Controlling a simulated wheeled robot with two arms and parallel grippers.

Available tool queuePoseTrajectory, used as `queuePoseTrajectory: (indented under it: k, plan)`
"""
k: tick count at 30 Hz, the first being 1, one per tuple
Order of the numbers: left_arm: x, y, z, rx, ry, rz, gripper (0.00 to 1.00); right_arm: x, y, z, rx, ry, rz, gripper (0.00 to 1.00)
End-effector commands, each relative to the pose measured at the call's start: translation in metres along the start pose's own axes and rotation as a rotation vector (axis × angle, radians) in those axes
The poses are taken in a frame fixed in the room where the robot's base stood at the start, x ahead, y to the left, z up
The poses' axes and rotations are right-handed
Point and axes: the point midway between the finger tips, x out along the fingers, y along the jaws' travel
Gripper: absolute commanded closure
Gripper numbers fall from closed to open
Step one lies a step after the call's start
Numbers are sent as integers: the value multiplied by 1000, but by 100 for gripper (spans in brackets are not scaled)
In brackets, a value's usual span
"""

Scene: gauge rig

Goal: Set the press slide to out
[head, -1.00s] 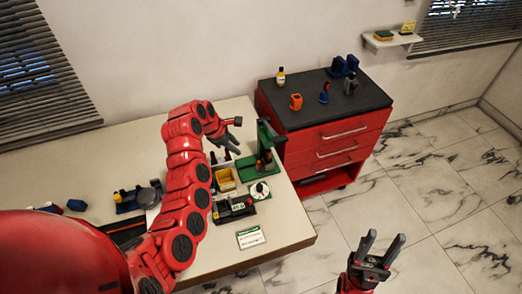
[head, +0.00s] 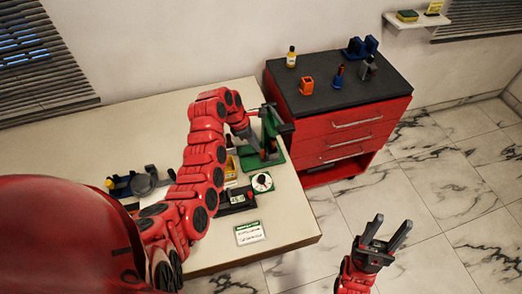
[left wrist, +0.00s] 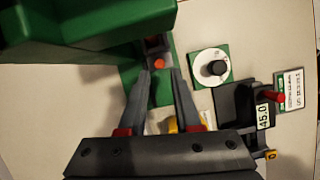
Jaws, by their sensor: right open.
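The green press (head: 272,140) stands near the right edge of the table, and its green body also fills the upper left of the left wrist view (left wrist: 90,30). A small orange-red knob (left wrist: 159,63) shows low on the press; I cannot tell surely whether it belongs to the slide. My left gripper (head: 258,148) is at the front of the press. In the left wrist view its fingers (left wrist: 163,72) are apart, with the knob between or just beyond their tips; contact is unclear. My right gripper (head: 388,232) is open and empty, over the floor.
A white dial with a black knob (head: 262,182), a dark device reading 45.0 (left wrist: 264,116) and a printed card (head: 250,233) lie near the press. A red cabinet (head: 345,125) with several items on top stands behind to the right.

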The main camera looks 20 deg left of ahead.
Motion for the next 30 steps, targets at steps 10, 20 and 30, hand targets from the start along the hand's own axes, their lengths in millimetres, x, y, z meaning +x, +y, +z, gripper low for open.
queuePoseTrajectory:
  k: [10,20,30]
  plan:
    - [39,1,1,3,1,0,68,13,1,-2,0,-1,0,50]
    - [49,0,0,1,1,1,68,14,1,-2,0,-1,0,50]
    - [49,1,0,1,0,2,100,14,1,-2,0,-1,0,50]
